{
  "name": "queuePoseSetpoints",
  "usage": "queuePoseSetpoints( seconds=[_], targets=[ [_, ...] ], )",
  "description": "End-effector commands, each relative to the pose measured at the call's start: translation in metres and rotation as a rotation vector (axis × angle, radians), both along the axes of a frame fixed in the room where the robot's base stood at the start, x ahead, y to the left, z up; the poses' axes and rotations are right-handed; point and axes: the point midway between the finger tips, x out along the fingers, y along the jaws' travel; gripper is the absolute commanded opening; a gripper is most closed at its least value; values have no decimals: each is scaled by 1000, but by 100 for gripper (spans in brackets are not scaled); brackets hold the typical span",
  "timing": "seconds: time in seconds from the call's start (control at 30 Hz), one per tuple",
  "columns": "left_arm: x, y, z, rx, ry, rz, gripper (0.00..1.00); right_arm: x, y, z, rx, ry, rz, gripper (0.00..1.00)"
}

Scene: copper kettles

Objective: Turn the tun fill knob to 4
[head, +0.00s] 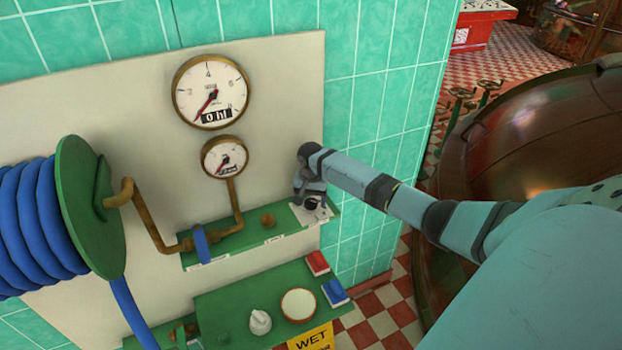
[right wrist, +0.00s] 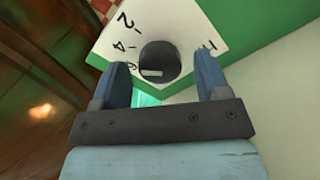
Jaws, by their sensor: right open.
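The tun fill knob (right wrist: 160,58) is a dark round knob on a white dial plate (right wrist: 112,30) printed with 2, 4 and 6. A short pale mark shows on the knob; I cannot tell which number it points at. My right gripper (right wrist: 160,70) is open, its two blue fingers on either side of the knob in the right wrist view, with gaps showing. I cannot tell how far the fingertips reach along it. In the head view my right gripper (head: 312,187) is over the right end of the green shelf, partly hiding the dial plate (head: 322,215). My left gripper is out of view.
Two round gauges (head: 210,92) (head: 224,157) hang on the pale panel, the upper reading "0 hl". A blue valve handle (head: 201,244) and a brass knob (head: 267,220) sit left of the dial. A lower green shelf (head: 235,300) holds small items. A large copper vessel (head: 545,140) stands right.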

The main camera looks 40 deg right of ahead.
Motion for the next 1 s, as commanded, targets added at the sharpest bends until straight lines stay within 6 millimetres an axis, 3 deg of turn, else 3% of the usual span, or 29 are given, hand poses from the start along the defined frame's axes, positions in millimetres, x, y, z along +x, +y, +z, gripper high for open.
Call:
queuePoseSetpoints(
  seconds=[0.13, 0.27, 0.7, 1.0],
  targets=[
    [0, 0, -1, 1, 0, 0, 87, 0, 0, 5, 0, -1, 0, 69],
    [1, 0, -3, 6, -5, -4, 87, 1, -1, 23, -1, -4, 0, 69],
    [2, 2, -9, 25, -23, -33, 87, 1, 0, 116, 0, -3, 1, 69],
    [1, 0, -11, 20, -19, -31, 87, 0, 0, 138, -1, -1, 0, 69]
  ],
)
